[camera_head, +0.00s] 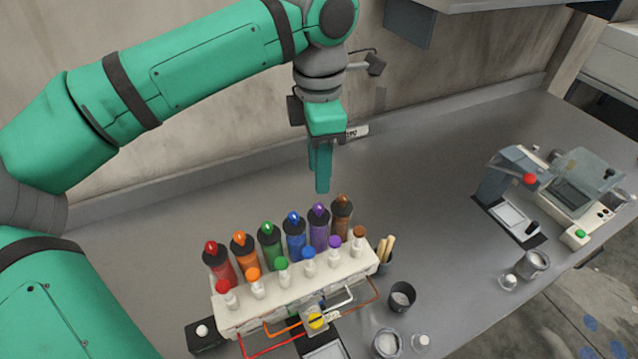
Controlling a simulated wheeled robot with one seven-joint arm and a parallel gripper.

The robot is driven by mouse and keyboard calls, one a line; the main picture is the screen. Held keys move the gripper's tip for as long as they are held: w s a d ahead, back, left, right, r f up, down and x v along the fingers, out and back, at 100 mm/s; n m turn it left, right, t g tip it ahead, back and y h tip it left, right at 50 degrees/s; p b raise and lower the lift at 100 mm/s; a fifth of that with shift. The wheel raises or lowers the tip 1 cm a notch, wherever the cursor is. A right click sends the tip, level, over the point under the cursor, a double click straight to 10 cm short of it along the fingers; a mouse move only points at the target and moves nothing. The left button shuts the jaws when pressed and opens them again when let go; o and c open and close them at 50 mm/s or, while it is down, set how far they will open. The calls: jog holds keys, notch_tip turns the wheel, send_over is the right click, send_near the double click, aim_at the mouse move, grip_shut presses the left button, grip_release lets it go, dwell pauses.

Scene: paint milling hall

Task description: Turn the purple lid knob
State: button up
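A white dispenser (262,322) on the bench carries a back row of coloured canisters with pointed lid knobs. The purple canister (319,230) stands between the blue and brown ones, with its purple lid knob (318,208) on top. A smaller purple cap (334,242) sits in the front row on a white fitting. My gripper (322,188) points down and appears above and behind the purple canister, apart from it. Its fingers overlap in this view, so their opening does not show. No held thing is visible.
The brown canister (342,212) and blue canister (294,235) stand close on either side. A cup with wooden sticks (385,252) and a grey pot (402,296) are right of the dispenser. A bench machine (570,190) stands far right.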

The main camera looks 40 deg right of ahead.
jog(key=shift+r, duration=1.1)
